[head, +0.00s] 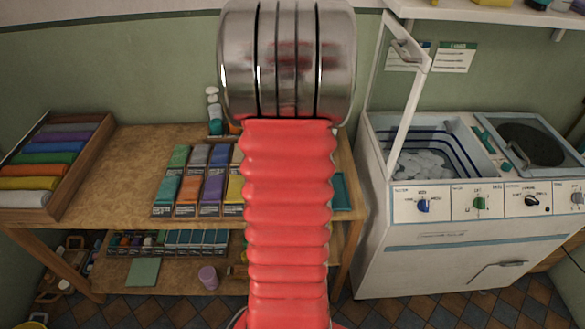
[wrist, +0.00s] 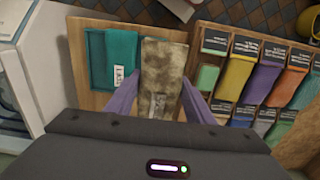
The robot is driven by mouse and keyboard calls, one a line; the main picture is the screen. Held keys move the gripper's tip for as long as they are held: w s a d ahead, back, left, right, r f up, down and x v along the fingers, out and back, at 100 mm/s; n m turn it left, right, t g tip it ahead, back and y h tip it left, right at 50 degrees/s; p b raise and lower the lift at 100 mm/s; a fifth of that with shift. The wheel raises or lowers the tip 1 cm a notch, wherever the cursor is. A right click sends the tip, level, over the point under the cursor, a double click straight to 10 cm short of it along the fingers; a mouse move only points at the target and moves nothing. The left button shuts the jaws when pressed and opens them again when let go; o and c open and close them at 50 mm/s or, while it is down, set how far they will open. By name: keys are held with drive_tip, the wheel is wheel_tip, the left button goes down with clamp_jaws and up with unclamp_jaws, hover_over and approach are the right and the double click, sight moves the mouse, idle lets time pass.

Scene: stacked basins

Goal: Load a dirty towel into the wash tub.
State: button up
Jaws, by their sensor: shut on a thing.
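In the wrist view, my gripper (wrist: 158,98) has its two purple fingers closed on either side of a brown-stained, beige towel (wrist: 163,62). The towel is narrow, with a small label low on it. I cannot tell whether it still touches the wooden shelf (wrist: 84,18) beneath. In the head view my arm hides the gripper and this towel. The wash tub (head: 455,160) is the left well of a white machine (head: 430,260) at the right. Its lid (head: 408,95) stands raised, and pale suds show inside.
A teal towel (wrist: 121,58) lies close left of the held one. Several coloured towels (wrist: 237,75) sit in labelled rows to the right. A tray of rolled towels (head: 42,158) stands far left in the head view. The machine's right well (head: 525,140) has a dark round inside.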

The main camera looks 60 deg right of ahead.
drive_tip(key=shift+w, duration=0.1)
drive_tip(key=w+a+n, duration=0.1)
drive_tip(key=w+a, duration=0.1)
drive_tip(key=w, duration=0.2)
drive_tip(key=w+a+n, duration=0.1)
drive_tip(key=w+a, duration=0.1)
drive_tip(key=w, duration=0.2)
drive_tip(key=w+a+n, duration=0.1)
drive_tip(key=w+a, duration=0.1)
drive_tip(key=w, duration=0.3)
drive_tip(key=shift+a+f, duration=0.15)
drive_tip(key=w+a+n, duration=0.6)
drive_tip(key=w+a, duration=1.2)
drive_tip(key=a, duration=0.3)
drive_tip(key=w+a+n, duration=0.1)
drive_tip(key=w+a, duration=0.1)
drive_tip(key=a, duration=0.6)
drive_tip(key=w+a+f+n, duration=0.1)
drive_tip(key=w+a+n, duration=0.1)
drive_tip(key=a, duration=0.6)
drive_tip(key=shift+a+n, duration=0.15)
drive_tip(key=shift+n, duration=0.15)
drive_tip(key=shift+s, duration=0.1)
